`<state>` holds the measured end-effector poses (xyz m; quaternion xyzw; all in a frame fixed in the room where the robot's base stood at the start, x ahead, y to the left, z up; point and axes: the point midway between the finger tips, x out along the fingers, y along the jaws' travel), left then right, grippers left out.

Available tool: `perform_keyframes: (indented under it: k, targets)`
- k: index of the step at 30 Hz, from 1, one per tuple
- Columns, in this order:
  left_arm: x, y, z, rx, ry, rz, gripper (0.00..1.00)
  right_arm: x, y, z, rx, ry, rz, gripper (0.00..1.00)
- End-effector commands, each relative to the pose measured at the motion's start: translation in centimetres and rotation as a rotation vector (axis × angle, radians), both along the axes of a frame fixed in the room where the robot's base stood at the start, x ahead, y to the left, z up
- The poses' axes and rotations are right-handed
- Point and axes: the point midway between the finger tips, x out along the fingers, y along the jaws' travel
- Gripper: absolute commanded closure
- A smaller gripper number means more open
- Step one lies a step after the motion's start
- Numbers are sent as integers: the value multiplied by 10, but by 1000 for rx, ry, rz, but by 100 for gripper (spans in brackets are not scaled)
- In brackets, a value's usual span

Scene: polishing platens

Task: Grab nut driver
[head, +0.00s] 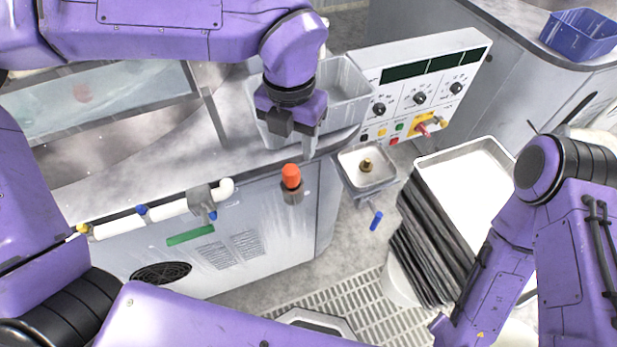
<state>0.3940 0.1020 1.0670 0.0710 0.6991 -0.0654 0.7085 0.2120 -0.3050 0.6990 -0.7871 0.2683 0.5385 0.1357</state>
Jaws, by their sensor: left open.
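My left gripper (293,137) comes down from above, just over the orange handle. Its two dark fingers are apart with nothing between them, and it looks clear of the handle. My right arm is at the right side, beside the stacked trays; I cannot make out its gripper.
A control panel (425,85) with knobs stands behind, right of a grey bin (345,80). A small metal tray (368,178) holds a brass part. A white pipe (170,210) runs left of the orange handle. Dark stacked trays (432,245) stand at right. A blue cylinder (376,220) shows below the small tray.

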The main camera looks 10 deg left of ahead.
Motion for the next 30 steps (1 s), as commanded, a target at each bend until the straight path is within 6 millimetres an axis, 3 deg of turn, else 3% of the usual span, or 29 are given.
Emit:
perform_keyframes:
  k: [3, 11, 15, 18, 24, 25, 29, 30]
  targets:
    - [0, 3, -24, 1, 9, 6, 50, 2, 0, 3, 1, -4, 1, 57]
    - [-1, 4, -58, 2, 9, 0, 50, 1, 0, 12, 1, -3, 1, 57]
    - [-3, 5, -85, 0, 7, -2, 50, 1, 0, 17, 0, -3, 1, 57]
    - [-2, 6, -95, -2, 6, 1, 50, 1, 0, 18, 0, -3, 1, 57]
    - [-2, 6, -97, -2, 4, 2, 50, 1, 0, 17, 1, -3, 1, 57]
    - [-2, 6, -97, -2, 4, 2, 53, 1, 0, 17, 1, -3, 1, 57]
    - [-2, 6, -97, -2, 4, 1, 96, 1, 0, 17, 0, -3, 1, 57]
    - [-2, 6, -97, -2, 4, 1, 96, 1, 0, 17, 0, -3, 1, 57]
